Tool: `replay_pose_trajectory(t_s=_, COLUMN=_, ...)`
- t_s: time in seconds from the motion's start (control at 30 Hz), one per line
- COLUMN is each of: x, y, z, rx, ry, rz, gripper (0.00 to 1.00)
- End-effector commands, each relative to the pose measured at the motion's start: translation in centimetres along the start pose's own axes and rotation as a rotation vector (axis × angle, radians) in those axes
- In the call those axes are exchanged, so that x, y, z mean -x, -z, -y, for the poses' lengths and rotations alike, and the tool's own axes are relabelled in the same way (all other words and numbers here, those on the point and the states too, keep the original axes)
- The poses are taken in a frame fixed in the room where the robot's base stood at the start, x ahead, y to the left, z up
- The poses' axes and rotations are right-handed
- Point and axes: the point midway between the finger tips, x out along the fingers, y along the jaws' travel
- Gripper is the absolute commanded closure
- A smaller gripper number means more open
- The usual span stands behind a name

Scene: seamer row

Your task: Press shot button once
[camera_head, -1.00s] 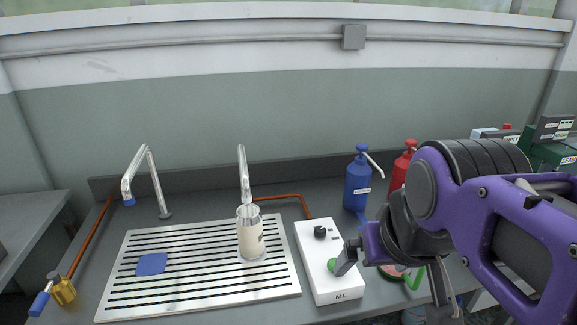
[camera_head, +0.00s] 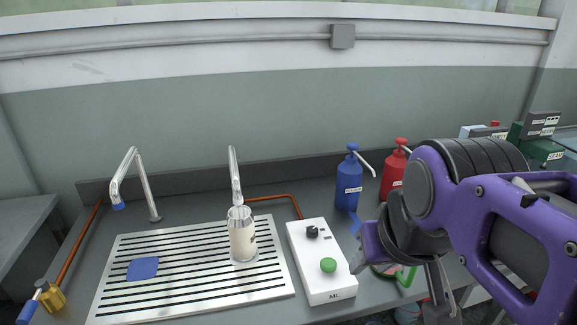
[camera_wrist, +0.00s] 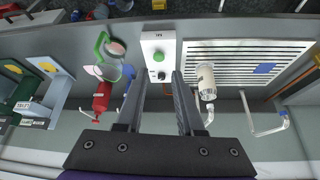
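A white control box (camera_head: 318,284) marked "ML" stands at the right end of the drain grille, with a green button (camera_head: 328,265) near its front and a black knob (camera_head: 312,232) behind it. In the wrist view the green button (camera_wrist: 158,57) and knob (camera_wrist: 161,76) show in line with the gap between my fingers. My gripper (camera_wrist: 160,78) is open and empty, its fingers apart. In the head view my gripper (camera_head: 361,258) is at the right edge of the box, clear of the button; one finger is largely hidden.
The slotted metal grille (camera_head: 190,302) carries a blue pad (camera_head: 143,268). A curved tap (camera_head: 145,185) stands at the left. A blue pump bottle (camera_head: 349,187) and a red one (camera_head: 393,174) stand behind my arm. A copper pipe (camera_head: 270,197) runs behind the box.

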Motion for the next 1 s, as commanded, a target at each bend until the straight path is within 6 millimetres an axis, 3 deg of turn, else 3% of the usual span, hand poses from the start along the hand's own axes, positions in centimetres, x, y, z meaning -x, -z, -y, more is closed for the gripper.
replay_pose_trajectory(t_s=0.03, x=0.0, y=0.0, z=0.0, rx=0.0, ry=0.0, rz=0.0, gripper=0.74)
replay_pose_trajectory(t_s=0.2, x=0.0, y=0.0, z=0.0, rx=0.0, ry=0.0, rz=0.0, gripper=1.0)
replay_pose_trajectory(t_s=1.0, x=0.0, y=0.0, z=0.0, rx=0.0, ry=0.0, rz=0.0, gripper=1.0)
